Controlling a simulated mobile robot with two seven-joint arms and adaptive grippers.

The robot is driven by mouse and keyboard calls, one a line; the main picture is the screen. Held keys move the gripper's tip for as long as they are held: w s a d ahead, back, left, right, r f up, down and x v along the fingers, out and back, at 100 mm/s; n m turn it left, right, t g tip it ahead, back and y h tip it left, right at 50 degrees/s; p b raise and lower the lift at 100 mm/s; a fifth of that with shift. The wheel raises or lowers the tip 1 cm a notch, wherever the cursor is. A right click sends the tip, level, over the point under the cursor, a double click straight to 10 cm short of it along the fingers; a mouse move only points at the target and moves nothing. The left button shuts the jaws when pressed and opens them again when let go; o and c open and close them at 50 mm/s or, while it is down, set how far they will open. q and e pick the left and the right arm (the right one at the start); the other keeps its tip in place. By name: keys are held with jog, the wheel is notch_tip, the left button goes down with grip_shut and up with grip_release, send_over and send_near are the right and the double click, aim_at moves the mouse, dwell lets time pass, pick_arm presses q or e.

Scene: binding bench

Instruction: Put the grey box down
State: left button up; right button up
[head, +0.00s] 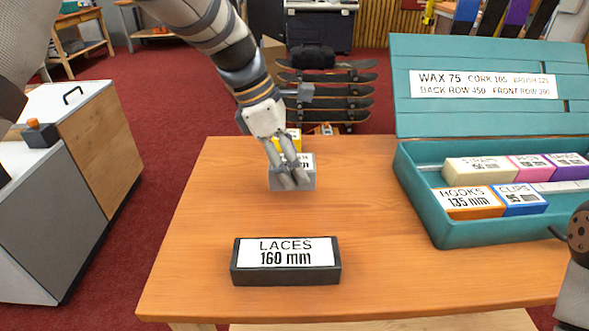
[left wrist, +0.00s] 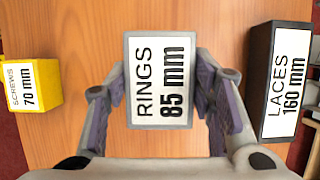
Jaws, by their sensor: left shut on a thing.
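The grey box (head: 309,183), with a white label reading RINGS 85 mm, is at the back middle of the table in the head view. My left gripper (head: 291,181) reaches down over it and is shut on it. In the left wrist view the grey box (left wrist: 161,80) sits between the two fingers. Fingers hide part of its label in the head view. I cannot tell whether its underside touches the wooden table (head: 210,240). My right gripper is not in view.
A black LACES 160 mm box (head: 286,277) lies at the front. A yellow SCREWS 70 mm box (left wrist: 46,83) stands behind the grey box. An open teal case (head: 420,205) with several labelled boxes is at the right. The table's left side is clear.

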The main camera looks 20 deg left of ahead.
pick_arm(q)
jog(key=shift+w+a+f, duration=0.2)
jog(key=shift+a+f, duration=0.1)
jog(key=shift+f, duration=0.1)
jog(key=shift+w+a+f, duration=0.1)
jog(key=shift+a+f, duration=0.1)
jog(key=shift+f, duration=0.8)
jog(key=shift+w+a+f, duration=0.1)
jog(key=shift+a+f, duration=0.1)
jog(key=shift+f, duration=0.8)
jog(key=o, duration=1.2)
jog(key=shift+f, duration=0.1)
jog(key=shift+o, duration=0.2)
jog(key=shift+r, duration=0.35)
jog(key=v, duration=1.1)
jog(key=shift+r, duration=0.35)
